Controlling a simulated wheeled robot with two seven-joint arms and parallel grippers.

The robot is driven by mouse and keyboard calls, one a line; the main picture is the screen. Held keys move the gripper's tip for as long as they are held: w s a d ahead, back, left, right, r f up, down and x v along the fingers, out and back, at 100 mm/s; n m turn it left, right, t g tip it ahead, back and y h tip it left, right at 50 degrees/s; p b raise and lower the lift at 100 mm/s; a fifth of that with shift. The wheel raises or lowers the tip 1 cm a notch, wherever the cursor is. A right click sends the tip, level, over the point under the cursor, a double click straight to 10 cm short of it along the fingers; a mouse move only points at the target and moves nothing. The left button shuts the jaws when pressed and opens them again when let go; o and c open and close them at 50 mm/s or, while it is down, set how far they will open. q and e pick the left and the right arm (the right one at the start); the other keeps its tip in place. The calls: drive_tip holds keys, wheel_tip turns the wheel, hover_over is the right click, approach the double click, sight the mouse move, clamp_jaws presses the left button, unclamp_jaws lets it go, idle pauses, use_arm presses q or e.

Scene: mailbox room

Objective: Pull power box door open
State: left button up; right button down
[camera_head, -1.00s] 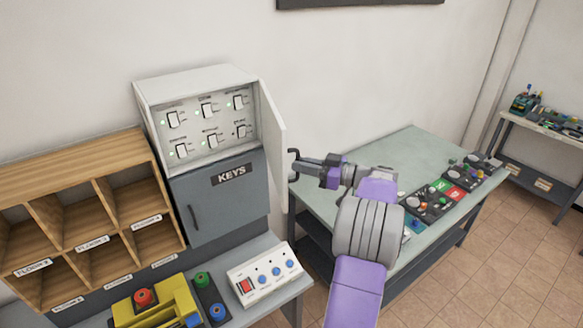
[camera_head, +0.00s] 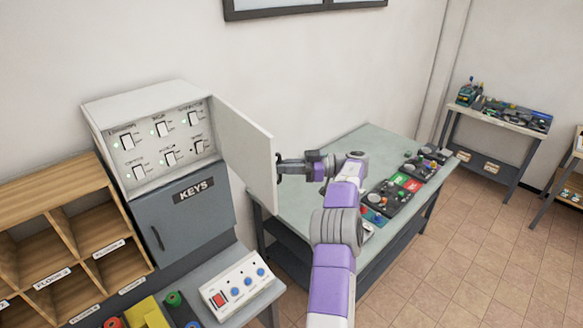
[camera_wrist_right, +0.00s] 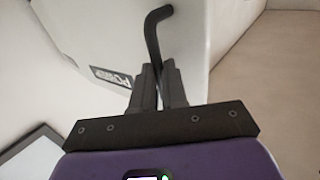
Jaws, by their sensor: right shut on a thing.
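The white power box (camera_head: 134,172) stands on top of the grey KEYS cabinet, with several switches and green lights showing inside. Its door (camera_head: 243,140) is swung open on the right side, standing out from the box. My right gripper (camera_head: 281,170) is at the door's outer edge. In the right wrist view the gripper (camera_wrist_right: 158,88) is shut on the dark bent door handle (camera_wrist_right: 152,40), and the door's outer face (camera_wrist_right: 200,40) carries a POWER label (camera_wrist_right: 110,76). My left gripper is not in view.
The grey KEYS cabinet (camera_head: 185,222) is below the box. Wooden pigeonholes (camera_head: 60,240) stand at left. A white control panel (camera_head: 240,286) lies in front. A green-topped table (camera_head: 330,165) with button panels lies under my right arm. Open floor is at right.

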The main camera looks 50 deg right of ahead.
drive_tip(key=shift+w+d+r, duration=0.2)
drive_tip(key=shift+w+r, duration=0.1)
drive_tip(key=shift+w, duration=0.05)
idle(0.3)
drive_tip(key=c, duration=1.5)
unclamp_jaws()
drive_tip(key=o, duration=0.3)
drive_tip(key=shift+w+f, duration=0.25)
drive_tip(key=shift+w, duration=0.4)
drive_tip(key=shift+o, duration=0.2)
drive_tip(key=v, duration=0.8)
drive_tip(key=shift+s, duration=0.35)
